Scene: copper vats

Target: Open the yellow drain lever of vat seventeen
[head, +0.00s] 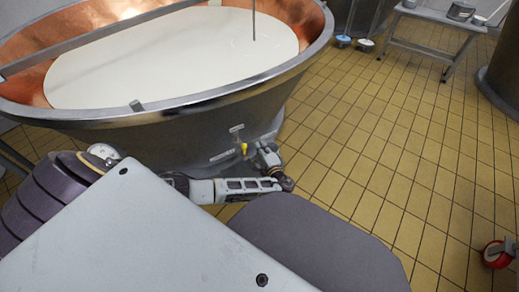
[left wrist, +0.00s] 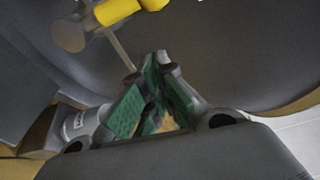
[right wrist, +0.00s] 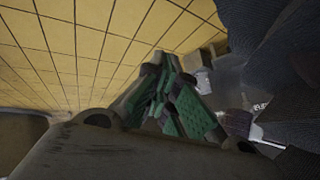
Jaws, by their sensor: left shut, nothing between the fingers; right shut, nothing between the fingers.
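The vat (head: 200,135) is a large oval steel tub with a copper lining, full of pale liquid. Its yellow drain lever (head: 244,148) shows low on the outer wall. My left gripper (head: 262,148) is close to the right of the lever, apart from it as far as I can see. In the left wrist view the lever's yellow grip (left wrist: 122,10) lies at the top, beyond my shut, empty fingertips (left wrist: 158,60). My right gripper (right wrist: 166,60) is shut and empty in the right wrist view, above the floor. It does not show in the head view.
A metal table (head: 435,20) stands at the back right, and a red caster wheel (head: 496,254) is at the right edge.

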